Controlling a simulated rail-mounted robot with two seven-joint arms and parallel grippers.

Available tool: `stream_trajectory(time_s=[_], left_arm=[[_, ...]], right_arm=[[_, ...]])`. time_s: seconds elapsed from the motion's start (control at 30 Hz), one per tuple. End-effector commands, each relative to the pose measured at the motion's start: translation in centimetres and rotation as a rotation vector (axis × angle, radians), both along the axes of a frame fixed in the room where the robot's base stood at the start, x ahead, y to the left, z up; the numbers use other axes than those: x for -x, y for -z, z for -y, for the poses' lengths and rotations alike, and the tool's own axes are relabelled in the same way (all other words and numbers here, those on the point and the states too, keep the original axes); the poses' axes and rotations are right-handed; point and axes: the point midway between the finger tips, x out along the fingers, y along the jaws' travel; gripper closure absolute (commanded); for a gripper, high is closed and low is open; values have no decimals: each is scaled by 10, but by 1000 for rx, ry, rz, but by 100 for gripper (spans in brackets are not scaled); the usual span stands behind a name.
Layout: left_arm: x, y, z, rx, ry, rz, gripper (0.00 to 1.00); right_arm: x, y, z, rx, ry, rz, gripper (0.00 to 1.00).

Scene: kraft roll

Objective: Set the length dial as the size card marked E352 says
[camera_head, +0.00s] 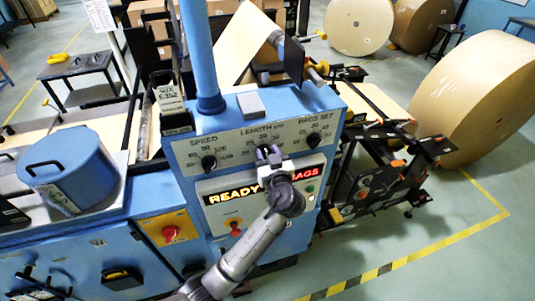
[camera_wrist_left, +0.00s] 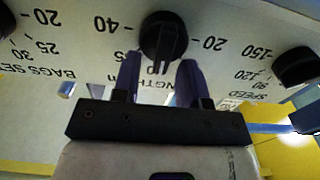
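The length dial (camera_wrist_left: 164,38) is a black round knob with a raised ridge, shown upside down in the left wrist view between printed 40 and 20. The ridge runs roughly up and down there; its exact setting I cannot tell. My left gripper (camera_wrist_left: 158,70) is open, its two fingers apart at either side of the knob's lower edge; contact is unclear. In the head view this gripper (camera_head: 268,154) covers most of the dial. The size card (camera_head: 168,98) marked E352 stands left of the blue post; its smaller print is unreadable. My right gripper is not in view.
The speed dial (camera_head: 209,162) and bags-set dial (camera_head: 313,140) flank the length dial on the panel. A lit display (camera_head: 262,185) reads READY and BAGS. A red switch (camera_head: 170,233) is lower left. Kraft rolls (camera_head: 487,95) stand on the right.

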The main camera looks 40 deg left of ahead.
Motion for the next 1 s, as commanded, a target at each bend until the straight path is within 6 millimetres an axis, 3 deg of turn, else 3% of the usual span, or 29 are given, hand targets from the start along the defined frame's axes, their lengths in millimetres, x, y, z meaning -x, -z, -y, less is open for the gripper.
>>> stream_trajectory(time_s=[0.07,0.43,0.77,1.0], left_arm=[[0,0,0,0,0,0,64],[0,0,0,0,0,0,99],[0,0,1,-11,0,-18,100],[-3,1,2,-81,0,-125,100]], right_arm=[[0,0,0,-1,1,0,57],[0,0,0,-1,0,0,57],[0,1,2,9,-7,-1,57],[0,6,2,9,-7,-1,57]])
